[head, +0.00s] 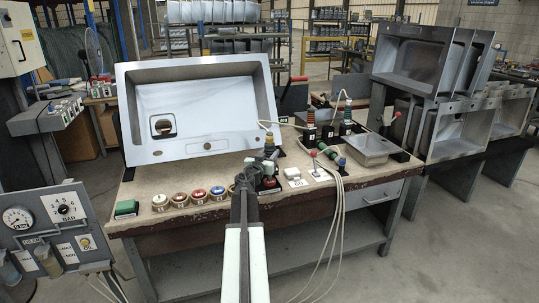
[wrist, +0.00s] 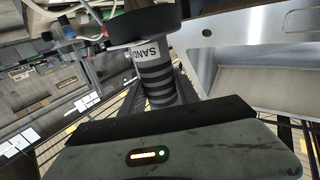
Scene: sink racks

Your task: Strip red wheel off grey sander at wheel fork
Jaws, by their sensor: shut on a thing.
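My gripper (wrist: 160,100) is shut on the grey sander (wrist: 156,72), whose ribbed body with a label starting "SAND" shows in the wrist view. A wide black disc-like part (wrist: 145,22) sits at the sander's far end; no red wheel face shows there. In the head view my gripper (head: 246,178) is over the front middle of the bench, hiding most of the sander. A red round piece (head: 199,194) sits in the row along the bench's front edge. I cannot tell which part is the wheel fork.
A big steel sink (head: 205,100) leans tilted on the bench (head: 130,188). Several round coloured pieces line the front edge left of my gripper. Upright tools (head: 310,130), hanging hoses and a small steel basin (head: 370,148) are to the right. Stacked sinks (head: 425,65) stand farther right.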

